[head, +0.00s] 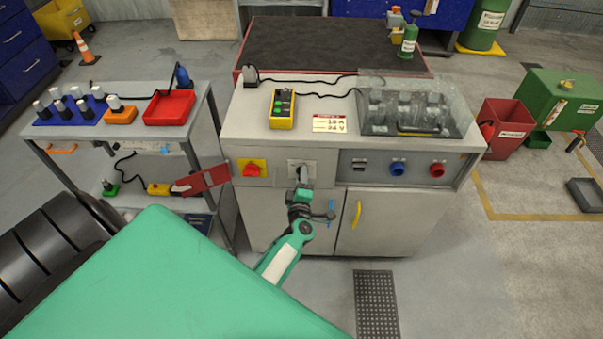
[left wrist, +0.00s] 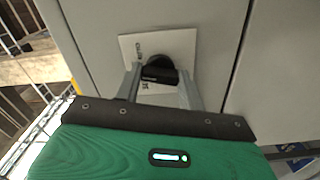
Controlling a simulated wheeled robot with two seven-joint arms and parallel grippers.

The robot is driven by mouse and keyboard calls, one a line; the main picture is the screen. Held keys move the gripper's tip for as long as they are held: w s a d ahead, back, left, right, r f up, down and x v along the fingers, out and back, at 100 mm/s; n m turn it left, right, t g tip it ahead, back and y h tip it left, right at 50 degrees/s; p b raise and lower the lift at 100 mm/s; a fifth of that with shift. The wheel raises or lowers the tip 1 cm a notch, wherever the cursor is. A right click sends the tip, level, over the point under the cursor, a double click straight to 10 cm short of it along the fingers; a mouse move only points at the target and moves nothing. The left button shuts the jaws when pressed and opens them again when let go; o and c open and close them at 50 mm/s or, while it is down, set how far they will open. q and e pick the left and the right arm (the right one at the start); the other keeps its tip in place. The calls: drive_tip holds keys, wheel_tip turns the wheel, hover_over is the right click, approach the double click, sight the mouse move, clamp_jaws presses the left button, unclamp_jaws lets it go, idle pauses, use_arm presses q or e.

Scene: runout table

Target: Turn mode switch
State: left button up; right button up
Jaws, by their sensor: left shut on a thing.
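The mode switch is a black rotary knob (left wrist: 157,66) on a white printed plate (left wrist: 130,48) on the grey cabinet front in the left wrist view. My left gripper (left wrist: 160,76) is shut on the knob, with one grey finger on each side. In the head view, my left gripper (head: 303,178) reaches up to the small light plate (head: 294,163) on the cabinet's control strip. It hides the knob there. The position the knob points to cannot be read. My right gripper is not in view.
Left of the plate are a red switch on a yellow plate (head: 252,168) and a red tag (head: 203,181). To the right are a blue knob (head: 398,169) and a red knob (head: 437,171). A yellow door handle (head: 357,214) sticks out below. A tool cart (head: 50,134) stands left.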

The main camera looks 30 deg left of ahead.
use_arm(q)
drive_tip(key=m+p, duration=0.3)
drive_tip(key=m, duration=0.2)
drive_tip(key=shift+m, duration=0.3)
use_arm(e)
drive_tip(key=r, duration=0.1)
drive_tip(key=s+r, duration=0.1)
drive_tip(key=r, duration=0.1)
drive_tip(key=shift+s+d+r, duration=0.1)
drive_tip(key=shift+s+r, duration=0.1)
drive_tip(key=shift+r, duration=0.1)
use_arm(q)
drive_tip(key=shift+f+p, duration=0.1)
drive_tip(key=shift+p, duration=0.2)
drive_tip(key=o, duration=1)
drive_tip(key=shift+s+d, duration=0.1)
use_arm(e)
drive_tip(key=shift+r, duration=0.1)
use_arm(q)
drive_tip(key=p+v, duration=0.3)
drive_tip(key=v, duration=1)
drive_tip(key=shift+s+d+p, duration=0.2)
drive_tip(key=shift+d+p, duration=0.05)
drive_tip(key=shift+p, duration=0.05)
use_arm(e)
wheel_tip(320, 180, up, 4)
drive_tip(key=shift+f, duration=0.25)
